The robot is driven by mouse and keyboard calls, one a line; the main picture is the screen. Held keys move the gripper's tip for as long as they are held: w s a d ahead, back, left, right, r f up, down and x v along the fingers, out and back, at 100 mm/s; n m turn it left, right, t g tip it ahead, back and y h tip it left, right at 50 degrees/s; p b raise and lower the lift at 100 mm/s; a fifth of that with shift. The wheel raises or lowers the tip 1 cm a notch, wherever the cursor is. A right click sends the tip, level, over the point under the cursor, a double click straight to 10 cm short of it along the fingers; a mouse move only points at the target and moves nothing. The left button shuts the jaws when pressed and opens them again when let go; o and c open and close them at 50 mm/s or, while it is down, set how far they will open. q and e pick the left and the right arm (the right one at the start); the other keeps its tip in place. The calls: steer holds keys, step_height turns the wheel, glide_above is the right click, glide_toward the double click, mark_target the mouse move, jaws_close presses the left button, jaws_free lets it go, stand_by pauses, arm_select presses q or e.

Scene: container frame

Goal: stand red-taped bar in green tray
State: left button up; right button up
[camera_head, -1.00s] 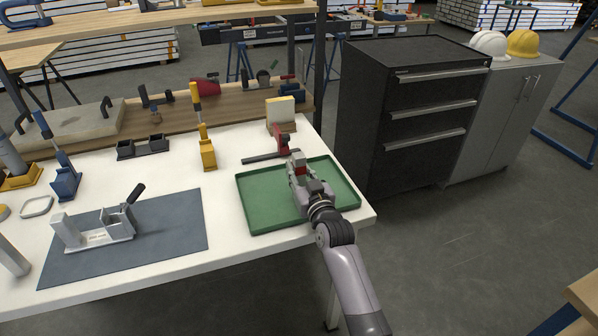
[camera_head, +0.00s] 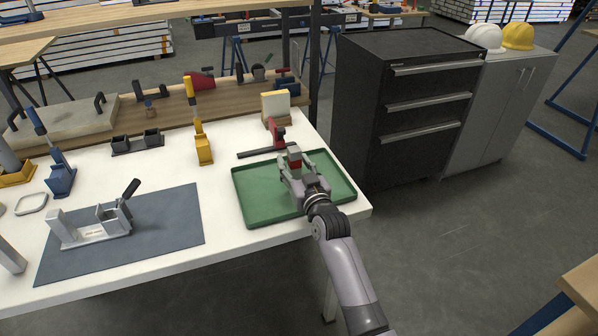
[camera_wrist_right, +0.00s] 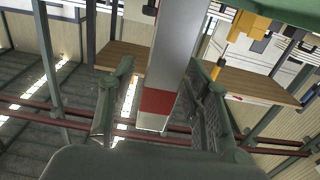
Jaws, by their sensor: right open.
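The grey bar with a red tape band (camera_head: 294,153) stands roughly upright in the green tray (camera_head: 255,203), its taped end up. My right gripper (camera_head: 291,174) is around the bar over the tray. In the right wrist view the bar (camera_wrist_right: 172,55) runs between the two fingers (camera_wrist_right: 160,80), with a visible gap on each side, so the gripper is open. The bar's foot is hidden by the gripper in the head view. A green part of the tray (camera_wrist_right: 290,10) shows at the top right of the wrist view. My left gripper is not in view.
A red clamp (camera_head: 276,134) with a dark bar lies just behind the tray. A yellow-handled clamp (camera_head: 203,148) stands to its left. A grey fixture (camera_head: 95,225) sits on the dark mat (camera_head: 170,245). A black drawer cabinet (camera_head: 365,110) stands right of the table.

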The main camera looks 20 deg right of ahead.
steer(key=s, duration=1.2)
steer(key=shift+d, duration=0.2)
